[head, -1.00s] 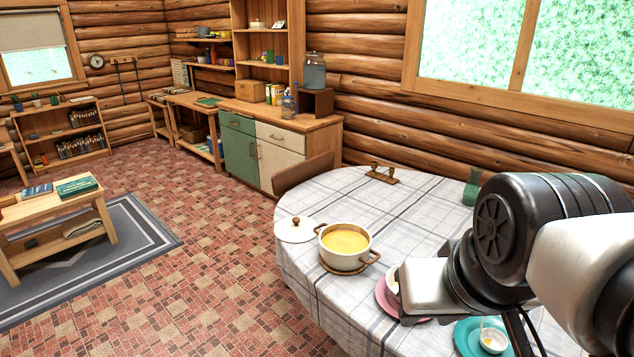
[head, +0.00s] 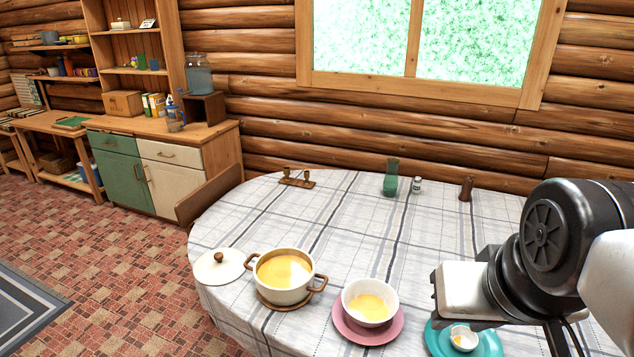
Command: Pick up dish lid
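A round white lid (head: 208,273) with a brown knob lies at the left edge of the table (head: 345,215). Just right of it, apart or barely touching, stands a white pot (head: 284,292) of yellow soup with brown handles, on a wooden trivet. My gripper (head: 440,295) is over the right part of the table, well to the right of the lid, near a teal plate (head: 437,341). Its fingers are not clearly visible, so I cannot tell whether it is open. Nothing is seen held in it.
A white bowl of soup (head: 370,290) on a pink plate (head: 345,325) stands between the pot and my gripper. A small cup (head: 463,338) sits on the teal plate. A green vase (head: 391,180), a small jar (head: 417,185) and a brown shaker (head: 466,189) stand farther back. The table's middle is clear.

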